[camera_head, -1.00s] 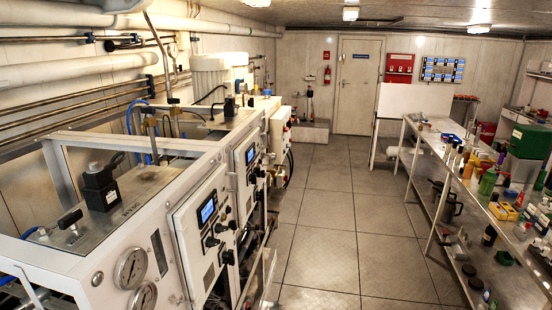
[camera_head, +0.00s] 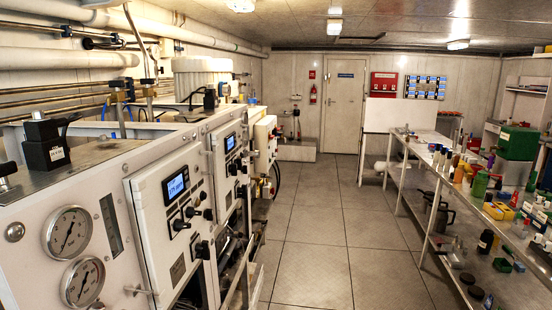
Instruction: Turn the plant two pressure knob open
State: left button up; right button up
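Two white watermaker units stand in a row along the left wall. The nearer unit has a door panel (camera_head: 165,230) with a lit display (camera_head: 175,186) and several black knobs (camera_head: 181,225). Two round pressure gauges (camera_head: 68,233) sit on its front at lower left. A black boxy fitting (camera_head: 45,143) is on its top, and a black knob (camera_head: 6,172) is at the left edge. The farther unit has a similar panel with a display (camera_head: 230,143). No label tells me which unit is plant two or which knob is its pressure knob. Neither gripper is in view.
A metal workbench (camera_head: 428,158) with bottles and boxes runs along the right, with more items on its lower shelf. The tiled floor (camera_head: 310,240) between units and bench is clear.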

aim_at(256, 154)
jog(key=i+l+z, duration=0.3)
jog(key=i, duration=0.2)
jog(key=i+l+z, duration=0.15)
jog(key=i+z, duration=0.15)
jog(key=i, duration=0.2)
jog(key=i+z, duration=0.3)
jog(key=i, duration=0.25)
jog(key=i+l+u, duration=0.1)
jog(key=i+u, duration=0.35)
jog(key=i+l+u, duration=0.85)
jog(key=i+j, duration=0.1)
